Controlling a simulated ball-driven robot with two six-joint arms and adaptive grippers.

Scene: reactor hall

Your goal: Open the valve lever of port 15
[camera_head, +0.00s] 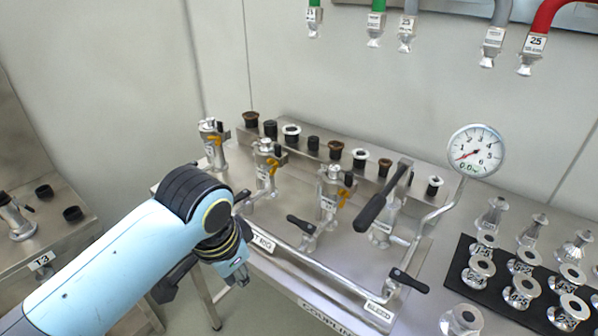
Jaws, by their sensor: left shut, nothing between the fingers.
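A steel test rig (345,262) carries a row of upright silver valve ports (267,163), (333,190), some with orange clips. Their number labels are too small to read, so I cannot tell which is port 15. Black levers show in front of the ports: one in the middle (301,224) and one at the right by the bleed label (409,280). A larger black-gripped handle (372,210) slants up at the rightmost port. My left gripper (241,278) is shut and empty, pointing down in front of the rig's left front edge, apart from the levers. My right gripper is out of view.
A round pressure gauge (475,151) stands on a pipe at the rig's right. A black mat (461,262) with several silver fittings lies right of it. Black and white caps line the rig's back. Colored hoses (545,20) hang above. Another bench (38,262) stands left.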

